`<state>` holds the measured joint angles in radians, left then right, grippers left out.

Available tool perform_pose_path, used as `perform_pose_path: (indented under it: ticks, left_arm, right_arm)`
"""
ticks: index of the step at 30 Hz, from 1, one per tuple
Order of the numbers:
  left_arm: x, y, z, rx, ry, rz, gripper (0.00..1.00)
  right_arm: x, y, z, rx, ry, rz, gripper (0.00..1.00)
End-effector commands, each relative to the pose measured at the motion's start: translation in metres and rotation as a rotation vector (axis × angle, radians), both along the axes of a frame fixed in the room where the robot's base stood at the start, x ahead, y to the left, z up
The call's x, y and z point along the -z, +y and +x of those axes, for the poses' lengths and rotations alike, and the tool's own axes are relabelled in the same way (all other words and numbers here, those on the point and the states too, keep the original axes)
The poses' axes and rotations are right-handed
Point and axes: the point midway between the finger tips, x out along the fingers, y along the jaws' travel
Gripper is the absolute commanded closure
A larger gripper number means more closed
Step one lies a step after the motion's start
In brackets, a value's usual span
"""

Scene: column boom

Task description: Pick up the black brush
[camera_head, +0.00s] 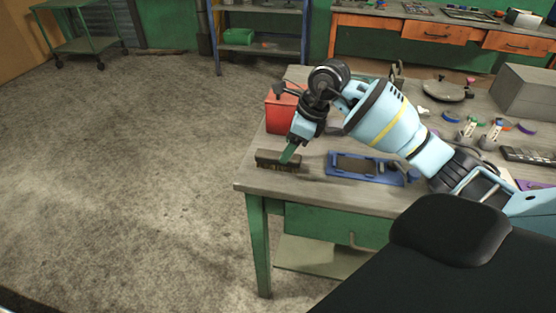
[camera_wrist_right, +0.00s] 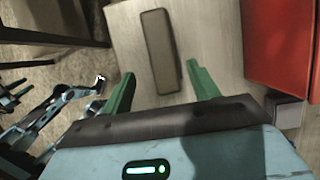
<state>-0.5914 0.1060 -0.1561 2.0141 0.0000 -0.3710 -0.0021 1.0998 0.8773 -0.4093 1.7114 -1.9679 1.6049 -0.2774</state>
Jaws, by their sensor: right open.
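The black brush (camera_head: 277,160) lies on the workbench near its left edge; it looks dark brown to black. In the right wrist view it shows as a long, rounded dark block (camera_wrist_right: 159,50) on the grey top. My right gripper (camera_head: 290,153) is at the brush in the head view, its green fingers pointing down and partly covering it. In the right wrist view the fingers (camera_wrist_right: 161,74) are apart, with the brush ahead between their lines. Contact cannot be made out.
A red box (camera_head: 281,110) stands behind the brush, close to my right wrist. A blue tray-like part (camera_head: 365,169) lies to its right. The workbench (camera_head: 325,201) has a bare strip in front. Open concrete floor (camera_head: 130,170) lies to the left.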

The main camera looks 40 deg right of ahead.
Motion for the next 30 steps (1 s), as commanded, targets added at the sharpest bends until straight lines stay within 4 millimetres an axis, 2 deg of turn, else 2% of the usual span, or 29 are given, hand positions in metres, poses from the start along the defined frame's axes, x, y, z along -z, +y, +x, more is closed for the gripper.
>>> perform_pose_path:
  ticks: [4,12,15,23,30]
  left_arm:
    - [-0.001,0.000,0.001,0.000,-0.002,0.000,0.64]
    - [-0.005,0.000,0.003,-0.001,-0.009,-0.001,0.64]
    - [-0.005,0.000,0.003,-0.001,-0.009,-0.001,0.64]
    - [-0.004,0.000,0.002,-0.001,-0.007,0.000,0.64]
    - [-0.004,0.000,0.002,-0.002,-0.006,0.001,0.64]
  right_arm:
    - [0.006,0.001,0.002,0.000,0.001,0.002,0.40]
    - [0.040,0.007,0.013,0.000,0.001,0.003,0.40]
    - [0.046,0.008,0.016,0.000,-0.001,0.001,0.40]
    - [0.049,0.008,0.016,-0.001,-0.001,0.000,0.40]
    - [0.048,0.008,0.016,-0.001,-0.001,0.000,0.70]
